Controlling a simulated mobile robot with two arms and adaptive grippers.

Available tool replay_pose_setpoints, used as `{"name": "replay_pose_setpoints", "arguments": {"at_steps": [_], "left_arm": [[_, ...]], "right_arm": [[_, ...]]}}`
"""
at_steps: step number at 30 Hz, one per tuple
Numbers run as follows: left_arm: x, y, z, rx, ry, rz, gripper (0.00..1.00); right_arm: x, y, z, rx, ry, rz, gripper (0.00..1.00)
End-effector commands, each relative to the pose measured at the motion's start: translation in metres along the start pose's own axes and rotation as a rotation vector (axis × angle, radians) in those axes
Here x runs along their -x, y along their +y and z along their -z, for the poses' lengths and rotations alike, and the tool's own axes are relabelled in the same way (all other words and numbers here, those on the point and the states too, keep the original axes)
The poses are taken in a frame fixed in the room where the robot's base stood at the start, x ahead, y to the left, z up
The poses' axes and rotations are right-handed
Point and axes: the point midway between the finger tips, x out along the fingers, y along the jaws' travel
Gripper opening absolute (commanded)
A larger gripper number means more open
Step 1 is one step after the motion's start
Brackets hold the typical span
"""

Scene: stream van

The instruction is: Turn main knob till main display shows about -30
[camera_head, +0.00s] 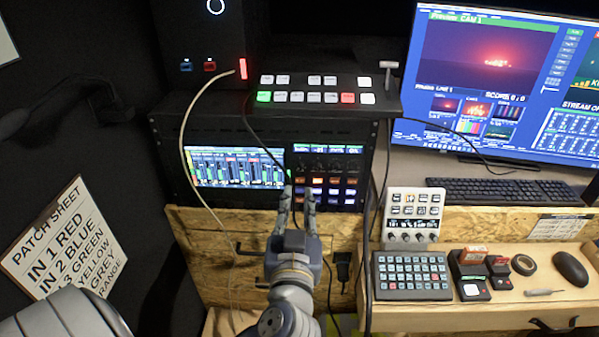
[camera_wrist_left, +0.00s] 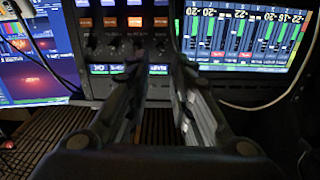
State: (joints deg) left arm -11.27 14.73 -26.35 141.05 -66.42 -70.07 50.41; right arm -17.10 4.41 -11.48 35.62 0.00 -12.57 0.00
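The rack unit has a wide display (camera_head: 233,167) with level bars, and a control panel (camera_head: 323,186) to its right with dark knobs and lit buttons. In the left wrist view the display (camera_wrist_left: 245,38) carries several values around -20. Which value is the main one, I cannot tell. A row of dark knobs (camera_wrist_left: 115,42) shows there too; I cannot tell which is the main knob. My left gripper (camera_head: 297,193) is open in front of the seam between display and panel, its fingertips apart. The gap between them looks empty in the left wrist view (camera_wrist_left: 157,66). My right gripper is not in view.
A switcher (camera_head: 318,90) with lit buttons sits on top of the rack. A loose cable (camera_head: 190,145) hangs across the rack's left front. To the right are a small white controller (camera_head: 413,216), a button pad (camera_head: 411,277), a keyboard (camera_head: 490,192) and a monitor (camera_head: 500,80).

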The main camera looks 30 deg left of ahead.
Motion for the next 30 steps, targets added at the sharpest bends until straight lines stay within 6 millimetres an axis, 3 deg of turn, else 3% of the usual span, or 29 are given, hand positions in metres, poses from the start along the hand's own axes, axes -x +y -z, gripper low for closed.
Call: {"name": "replay_pose_setpoints", "arguments": {"at_steps": [9,15,27,30], "left_arm": [[-0.061,-0.001,0.005,-0.005,0.004,0.002,0.21],[-0.087,-0.001,0.003,-0.005,0.002,0.001,0.21],[-0.095,-0.001,0.001,-0.001,0.0,0.001,0.21],[-0.095,-0.001,0.001,-0.002,0.0,0.001,0.01]], "right_arm": [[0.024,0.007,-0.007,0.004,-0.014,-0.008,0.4],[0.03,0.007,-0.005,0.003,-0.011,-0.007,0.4],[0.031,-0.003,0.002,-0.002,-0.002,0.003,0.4],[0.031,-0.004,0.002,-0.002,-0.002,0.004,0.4]]}}
